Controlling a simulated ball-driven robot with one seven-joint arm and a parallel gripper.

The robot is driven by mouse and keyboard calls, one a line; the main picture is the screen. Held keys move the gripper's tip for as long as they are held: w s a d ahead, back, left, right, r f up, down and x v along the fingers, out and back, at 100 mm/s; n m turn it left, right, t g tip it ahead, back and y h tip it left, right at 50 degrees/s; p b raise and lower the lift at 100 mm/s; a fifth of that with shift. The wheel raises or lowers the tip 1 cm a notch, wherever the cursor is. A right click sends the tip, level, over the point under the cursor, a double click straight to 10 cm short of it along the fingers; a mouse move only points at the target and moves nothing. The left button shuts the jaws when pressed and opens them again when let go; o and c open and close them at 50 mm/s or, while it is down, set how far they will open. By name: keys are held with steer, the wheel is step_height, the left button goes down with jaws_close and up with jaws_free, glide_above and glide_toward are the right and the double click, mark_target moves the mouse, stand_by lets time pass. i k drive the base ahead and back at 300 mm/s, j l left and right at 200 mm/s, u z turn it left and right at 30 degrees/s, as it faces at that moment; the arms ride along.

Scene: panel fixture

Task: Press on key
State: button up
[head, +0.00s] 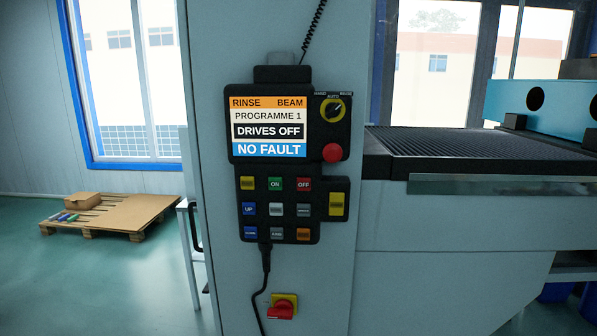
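The green ON key (275,184) is in the top row of the keypad on the black control pendant (239,200), in the head view. A yellow key (247,183) is to its left and the red OFF key (303,184) to its right. The pendant's screen (268,128) reads RINSE BEAM, PROGRAMME 1, DRIVES OFF, NO FAULT. Nothing covers the ON key. My gripper does not show in this view.
A red button (332,153) and yellow-ringed selector (333,109) sit right of the screen. A red-and-yellow rotary switch (283,306) is below on the pale column (330,270). A ribbed machine bed (450,143) extends right; a pallet (125,213) lies left on open floor.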

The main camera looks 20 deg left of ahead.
mark_target(274, 183)
steer(key=i+j, duration=0.15)
steer(key=j, duration=0.2)
steer(key=i+j, duration=0.15)
steer(key=j, duration=0.2)
steer(key=i+j+z, duration=0.1)
steer(key=i+j, duration=0.25)
steer(key=j, duration=0.3)
steer(key=i+j, duration=0.15)
steer(key=j, duration=0.2)
steer(key=i+j+z, duration=0.1)
steer(key=j, duration=0.25)
steer(key=i+j, duration=0.15)
steer(key=j, duration=0.2)
steer(key=i+j, duration=0.15)
steer(key=j, duration=0.25)
